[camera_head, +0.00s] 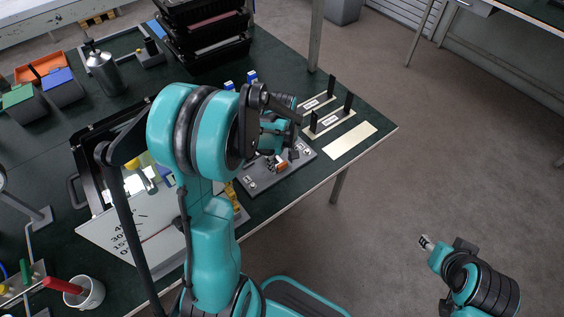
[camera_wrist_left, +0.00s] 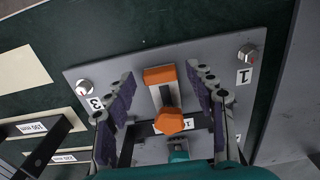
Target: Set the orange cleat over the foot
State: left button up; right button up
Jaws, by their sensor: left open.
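An orange cleat (camera_wrist_left: 158,76) sits at the middle of a grey plate (camera_wrist_left: 130,66), with a pale metal strip running from it towards an orange hexagonal knob (camera_wrist_left: 172,121). My left gripper (camera_wrist_left: 166,84) is open over the plate, its two dark-padded fingers on either side of the orange parts, apart from them. In the head view the orange part (camera_head: 281,163) shows small on the plate (camera_head: 262,181), below my left gripper (camera_head: 287,152). A foot cannot be made out clearly; the area under the knob is partly hidden. My right gripper (camera_head: 426,243) is over the floor, away from the table.
Silver knobs (camera_wrist_left: 85,88) and (camera_wrist_left: 247,54) stand at the plate's corners, with labels 3 and 1. Black upright brackets on pale bases (camera_head: 330,121) and a bare cream sheet (camera_head: 351,141) lie to the right. Stacked black trays (camera_head: 205,35) stand at the back.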

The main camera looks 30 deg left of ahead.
aim_at(278, 163)
pick_arm(q)
grip_shut()
jog(key=shift+w+a, duration=0.25)
jog(key=shift+a, duration=0.35)
jog(key=shift+w+a, duration=0.25)
jog(key=shift+a, duration=0.35)
grip_release()
jog(key=shift+d, duration=0.1)
notch_tip(278, 163, up, 12)
